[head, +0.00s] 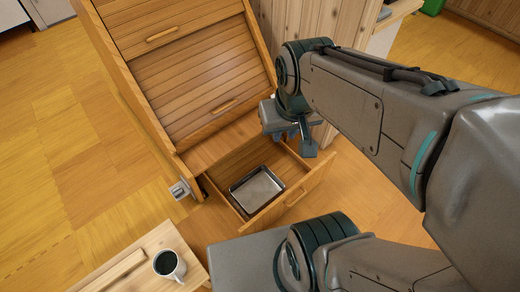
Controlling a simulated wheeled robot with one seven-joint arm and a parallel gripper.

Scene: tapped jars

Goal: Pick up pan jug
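A shallow rectangular metal pan (257,190) with a raised rim lies flat inside an open wooden drawer (292,199). It is the only pan in view, and I see no clear jug. My gripper (298,142) hangs above the drawer's back right part, up and to the right of the pan and apart from it. Its fingers look spread with a gap between them, and nothing shows in them. The drawer's back right corner is partly hidden behind my gripper.
A wooden cabinet with slatted fronts (190,75) rises behind the drawer. A white mug (169,265) with dark contents stands on a light wooden surface (150,241) at the lower left. The floor to the left is clear.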

